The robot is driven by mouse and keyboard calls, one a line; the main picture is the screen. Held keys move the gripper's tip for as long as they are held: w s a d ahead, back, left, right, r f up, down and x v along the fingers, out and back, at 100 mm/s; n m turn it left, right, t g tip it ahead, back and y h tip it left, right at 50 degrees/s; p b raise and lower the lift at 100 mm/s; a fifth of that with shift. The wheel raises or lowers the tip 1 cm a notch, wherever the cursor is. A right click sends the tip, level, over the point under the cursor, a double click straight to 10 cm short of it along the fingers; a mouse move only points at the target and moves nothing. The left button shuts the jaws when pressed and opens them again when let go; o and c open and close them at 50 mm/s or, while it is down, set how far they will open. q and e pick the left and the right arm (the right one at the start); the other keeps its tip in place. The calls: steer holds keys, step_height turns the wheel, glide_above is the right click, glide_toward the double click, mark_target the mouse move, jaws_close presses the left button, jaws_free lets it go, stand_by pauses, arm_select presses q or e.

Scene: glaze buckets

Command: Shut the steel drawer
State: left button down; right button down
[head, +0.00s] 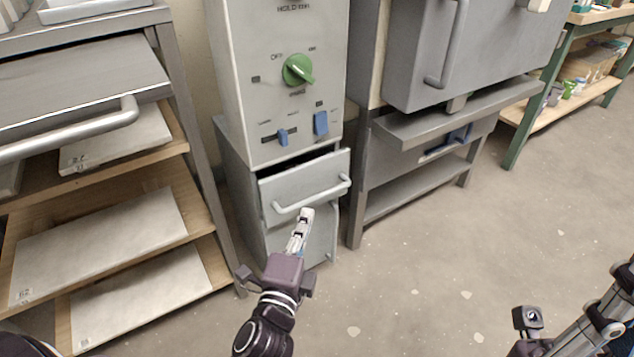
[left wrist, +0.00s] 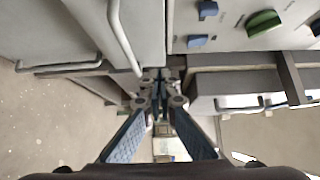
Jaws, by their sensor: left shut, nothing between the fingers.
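The steel drawer (head: 304,186) is in the grey cabinet below the control panel. It stands partly open, with a dark gap above its front, and has a pale bar handle (head: 312,196). My left gripper (head: 306,214) is shut and empty, just in front of the drawer's lower edge and close to the handle; I cannot tell if they touch. In the left wrist view the shut fingertips (left wrist: 157,82) lie beside the end of the drawer's handle (left wrist: 122,40). Part of my right gripper (head: 528,320) shows at the bottom right; its fingers cannot be made out.
The control panel (head: 272,90) has a green knob (head: 298,70). A shelf rack (head: 190,150) with pale boards stands at the left, a grey handled front (head: 75,85) jutting from it. A grey kiln-like box (head: 480,50) is at the right. The floor (head: 420,250) in front is clear.

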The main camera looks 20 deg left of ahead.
mark_target(293, 174)
arm_select(q)
steer(key=w+a, duration=0.1)
steer(key=w, duration=0.2)
steer(key=w+a, duration=0.1)
steer(key=w, duration=0.3)
steer(key=w+a, duration=0.1)
steer(key=w, duration=0.3)
steer(key=shift+w+a, duration=0.15)
steer(key=shift+a, duration=0.2)
steer(key=shift+w+a+r, duration=0.1)
steer(key=shift+w+a, duration=0.25)
steer(key=shift+a, duration=0.05)
steer(key=w+a, duration=0.1)
steer(key=w+a+p, duration=0.1)
steer(key=a, duration=0.1)
steer(key=shift+w+a, duration=0.2)
steer(key=shift+w, duration=0.15)
steer(key=shift+a+r, duration=0.1)
steer(key=shift+a, duration=0.1)
